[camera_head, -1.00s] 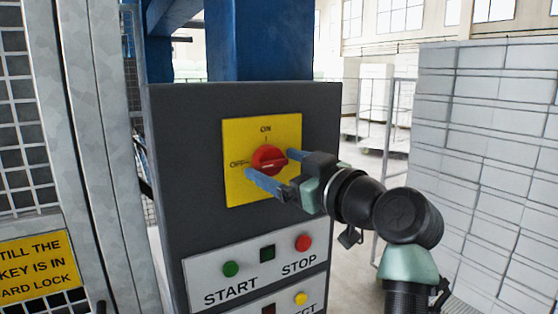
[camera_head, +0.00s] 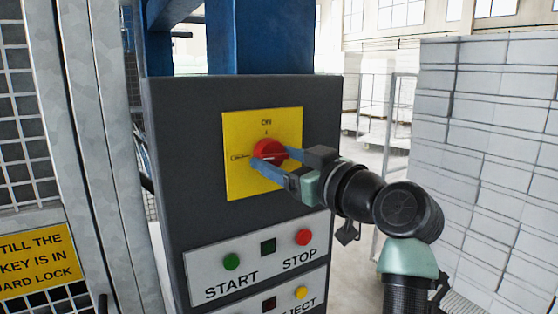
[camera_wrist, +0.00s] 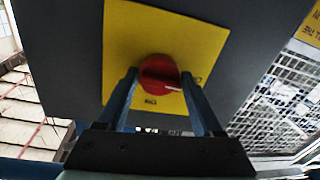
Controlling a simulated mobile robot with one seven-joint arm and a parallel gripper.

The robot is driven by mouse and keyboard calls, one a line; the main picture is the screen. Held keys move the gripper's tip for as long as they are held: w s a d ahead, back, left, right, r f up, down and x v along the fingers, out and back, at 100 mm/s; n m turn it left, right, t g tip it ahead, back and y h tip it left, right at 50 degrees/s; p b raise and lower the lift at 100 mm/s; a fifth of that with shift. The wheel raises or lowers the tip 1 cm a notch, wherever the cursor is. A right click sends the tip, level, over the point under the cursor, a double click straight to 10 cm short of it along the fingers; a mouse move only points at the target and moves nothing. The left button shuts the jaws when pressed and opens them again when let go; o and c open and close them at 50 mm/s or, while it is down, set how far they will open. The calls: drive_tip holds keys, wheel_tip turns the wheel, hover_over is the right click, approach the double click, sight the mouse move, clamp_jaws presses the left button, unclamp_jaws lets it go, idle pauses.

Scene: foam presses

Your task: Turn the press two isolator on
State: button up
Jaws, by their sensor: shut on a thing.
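The isolator is a red rotary knob (camera_head: 268,152) on a yellow plate (camera_head: 240,120) on the front of a dark grey control box. The plate has ON at the top and OFF at the left. The knob's white mark lies roughly level, so it is on the OFF line, not up at ON. My gripper (camera_head: 272,160) is at the knob, with one blue finger on either side, shut on it. In the wrist view the red knob (camera_wrist: 159,73) sits between the two fingertips, in front of the yellow plate (camera_wrist: 190,35).
A mesh guard with a yellow sign (camera_head: 35,258) stands at left. White stacked blocks (camera_head: 485,150) stand at right.

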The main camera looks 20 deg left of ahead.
drive_tip(key=m, duration=0.4)
drive_tip(key=shift+b, duration=0.35)
drive_tip(key=m+t, duration=0.1)
drive_tip(key=m, duration=0.4)
drive_tip(key=shift+s, duration=0.1)
drive_tip(key=m+p, duration=0.3)
drive_tip(key=m, duration=0.3)
drive_tip(key=shift+a+t, duration=0.1)
drive_tip(key=shift+t, duration=0.2)
drive_tip(key=shift+s+m+p, duration=0.1)
drive_tip(key=shift+m+p, duration=0.45)
drive_tip(key=shift+m, duration=0.85)
drive_tip(key=shift+f, duration=0.1)
drive_tip(key=shift+f+m, duration=0.1)
drive_tip(key=shift+m, duration=0.2)
drive_tip(key=o, duration=1.1)
drive_tip(key=shift+o, duration=1)
